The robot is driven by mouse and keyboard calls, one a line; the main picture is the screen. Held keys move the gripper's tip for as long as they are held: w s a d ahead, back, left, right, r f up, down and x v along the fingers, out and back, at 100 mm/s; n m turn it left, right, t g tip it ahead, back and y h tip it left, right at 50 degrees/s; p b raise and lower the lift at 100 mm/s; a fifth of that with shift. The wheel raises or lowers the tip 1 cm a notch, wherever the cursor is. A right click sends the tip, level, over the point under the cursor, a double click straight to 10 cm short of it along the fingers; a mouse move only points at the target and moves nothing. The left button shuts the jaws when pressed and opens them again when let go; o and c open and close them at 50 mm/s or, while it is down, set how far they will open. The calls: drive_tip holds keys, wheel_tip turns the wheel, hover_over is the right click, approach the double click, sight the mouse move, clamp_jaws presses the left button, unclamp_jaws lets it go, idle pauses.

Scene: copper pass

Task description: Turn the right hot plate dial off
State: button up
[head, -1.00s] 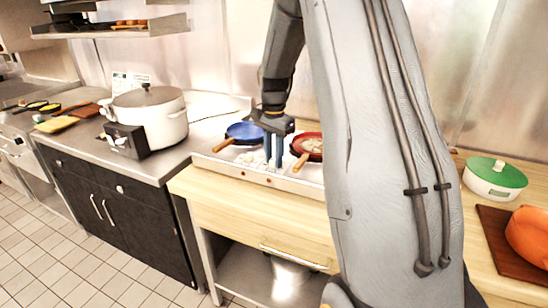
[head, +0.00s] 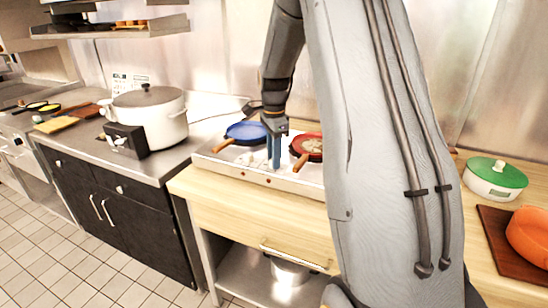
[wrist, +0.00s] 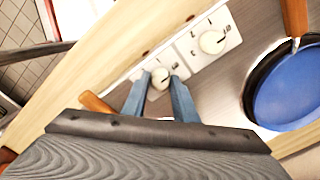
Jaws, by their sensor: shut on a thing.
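My gripper (head: 275,165) points down at the front of the hot plate unit (head: 216,160). In the wrist view, its blue fingers (wrist: 160,88) are shut on a round cream dial (wrist: 160,76), one on each side. This is the right dial as the head view faces the unit. The other cream dial (wrist: 211,41) is apart from the fingers, on its own white plate. The held dial's setting is hard to read. In the head view, the fingers hide the held dial.
A blue pan (head: 246,131) and a red pan (head: 311,146) stand on the unit, handles toward the front, on either side of my gripper. A white pot (head: 165,130) stands left on another counter. A green-lidded pot (head: 497,172) stands right.

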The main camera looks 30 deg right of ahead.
drive_tip(key=shift+w+r, duration=0.1)
drive_tip(key=o, duration=1.1)
drive_tip(key=shift+c, duration=0.2)
drive_tip(key=shift+r+b, duration=1.15)
drive_tip(key=shift+r, duration=2.7)
drive_tip(key=s+a+f+n, duration=0.5)
drive_tip(key=s+a+n, duration=0.4)
drive_tip(key=s, duration=0.2)
drive_tip(key=s+a+f+n+t, duration=0.1)
drive_tip(key=s+a+f+n, duration=0.4)
drive_tip(key=s+a+n, duration=0.3)
drive_tip(key=s+n, duration=0.2)
drive_tip(key=s, duration=0.2)
drive_tip(key=shift+s+a+f+n, duration=0.15)
drive_tip(key=shift+a+f+n, duration=0.1)
drive_tip(key=shift+a+n, duration=0.1)
